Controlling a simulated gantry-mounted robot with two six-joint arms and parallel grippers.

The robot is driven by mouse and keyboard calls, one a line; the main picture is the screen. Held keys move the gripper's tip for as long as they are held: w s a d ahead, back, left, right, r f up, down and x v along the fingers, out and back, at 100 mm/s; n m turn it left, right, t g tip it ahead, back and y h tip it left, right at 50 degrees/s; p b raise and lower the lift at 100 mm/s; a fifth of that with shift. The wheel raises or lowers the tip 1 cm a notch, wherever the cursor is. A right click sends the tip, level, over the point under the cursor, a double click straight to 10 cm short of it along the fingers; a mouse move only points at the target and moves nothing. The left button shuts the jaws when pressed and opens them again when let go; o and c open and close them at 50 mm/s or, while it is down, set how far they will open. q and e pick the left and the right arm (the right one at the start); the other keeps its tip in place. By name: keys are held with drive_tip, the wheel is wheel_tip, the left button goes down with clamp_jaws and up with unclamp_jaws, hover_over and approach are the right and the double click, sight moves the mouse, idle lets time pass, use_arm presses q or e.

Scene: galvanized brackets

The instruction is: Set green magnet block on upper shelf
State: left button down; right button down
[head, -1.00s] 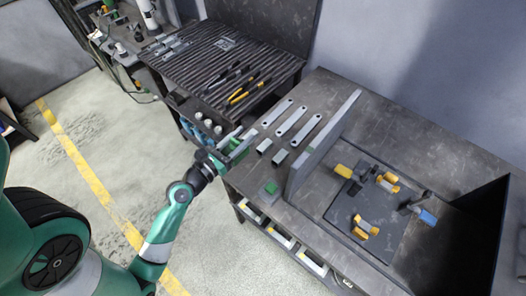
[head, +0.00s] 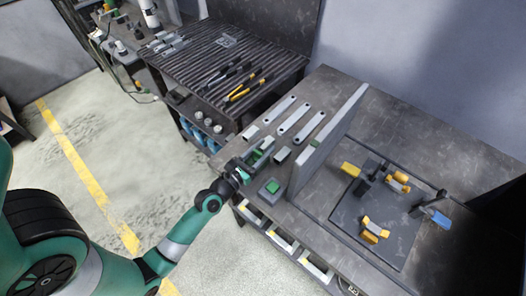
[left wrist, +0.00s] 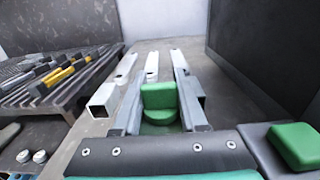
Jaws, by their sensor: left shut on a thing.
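My left gripper (head: 256,158) is over the near left part of the workbench. It is shut on a green block (head: 254,157), which sits between its two grey fingers in the left wrist view (left wrist: 160,98). A second green block (head: 272,186) on a grey base stands on the bench to the right of the gripper, and it shows at the right edge in the left wrist view (left wrist: 294,144). I cannot tell which surface is the upper shelf. My right gripper is not in view.
Grey bars (head: 294,118) lie beyond my left gripper. An upright grey panel (head: 328,140) divides the bench. Right of it, a dark plate (head: 372,215) carries yellow and black fixtures. A slatted table (head: 200,58) with yellow-handled tools (head: 243,90) stands at the back left.

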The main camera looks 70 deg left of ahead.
use_arm(q)
drive_tip(key=shift+c, duration=2.2)
unclamp_jaws()
drive_tip(key=shift+s, duration=0.15)
drive_tip(key=b+v, duration=0.4)
drive_tip(key=v, duration=0.7)
drive_tip(key=shift+s+d+b, duration=0.1)
drive_tip(key=shift+d+b, duration=0.05)
drive_tip(key=shift+b, duration=0.15)
drive_tip(key=shift+s+d, duration=0.1)
drive_tip(key=shift+s, duration=0.05)
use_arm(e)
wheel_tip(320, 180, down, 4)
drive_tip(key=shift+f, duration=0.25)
use_arm(q)
drive_tip(key=shift+r, duration=0.15)
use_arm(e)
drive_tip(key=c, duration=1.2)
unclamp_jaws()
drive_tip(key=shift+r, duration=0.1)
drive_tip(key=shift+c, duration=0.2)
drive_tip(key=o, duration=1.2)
